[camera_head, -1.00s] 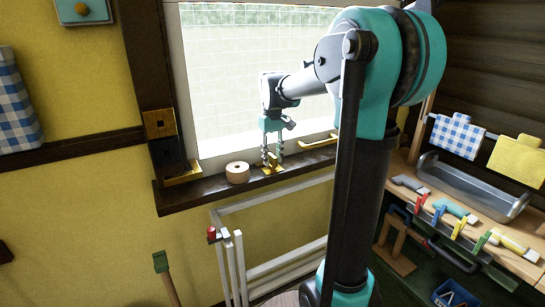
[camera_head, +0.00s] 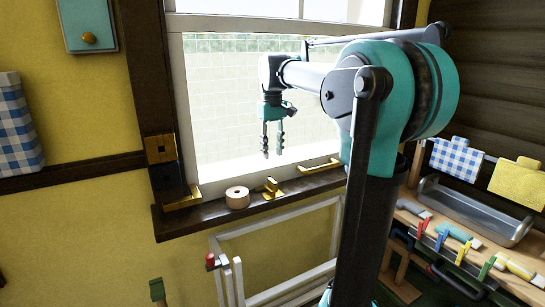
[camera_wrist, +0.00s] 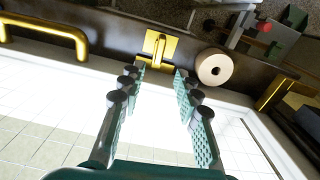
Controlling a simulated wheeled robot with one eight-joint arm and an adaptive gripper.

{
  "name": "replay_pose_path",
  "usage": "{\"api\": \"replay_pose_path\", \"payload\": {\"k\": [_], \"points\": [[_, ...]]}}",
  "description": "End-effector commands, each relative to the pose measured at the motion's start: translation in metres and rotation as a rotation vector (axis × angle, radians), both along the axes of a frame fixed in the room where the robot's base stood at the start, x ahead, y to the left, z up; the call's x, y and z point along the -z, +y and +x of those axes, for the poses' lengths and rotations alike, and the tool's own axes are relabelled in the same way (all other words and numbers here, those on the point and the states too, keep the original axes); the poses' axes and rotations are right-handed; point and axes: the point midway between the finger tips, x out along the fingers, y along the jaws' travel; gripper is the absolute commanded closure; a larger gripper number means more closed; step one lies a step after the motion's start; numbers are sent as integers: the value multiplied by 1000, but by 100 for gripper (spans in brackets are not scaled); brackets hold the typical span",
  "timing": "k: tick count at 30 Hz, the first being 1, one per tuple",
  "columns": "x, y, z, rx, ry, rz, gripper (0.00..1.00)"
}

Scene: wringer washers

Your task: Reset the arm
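My gripper (camera_head: 273,144) hangs fingers-down in front of the window pane, above the sill. It is open, with a gap between its two fingers and nothing held. In the wrist view the open fingers (camera_wrist: 152,95) show with teal ridged inner faces. Beyond the fingertips, a small brass latch (camera_head: 271,188) stands on the sill, apart from the gripper; it also shows in the wrist view (camera_wrist: 159,48). My arm reaches from the right of the head view, its elbow raised.
A tan roll (camera_head: 237,198) sits on the dark window sill (camera_head: 215,217) left of the latch. A brass handle (camera_head: 319,167) is on the window frame. At right, a bench holds a metal tray (camera_head: 475,215) and several colored clips. A white rack (camera_head: 275,232) stands below the sill.

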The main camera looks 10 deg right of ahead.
Motion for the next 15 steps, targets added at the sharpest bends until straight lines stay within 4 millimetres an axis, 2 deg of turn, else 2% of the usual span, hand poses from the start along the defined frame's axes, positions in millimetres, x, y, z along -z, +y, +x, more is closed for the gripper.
{"api": "replay_pose_path", "payload": {"k": [10,13,15], "points": [[4,-1,-2,4,-4,1,67],[22,-4,-9,26,-24,3,67],[47,-8,-19,53,-50,6,67]]}}
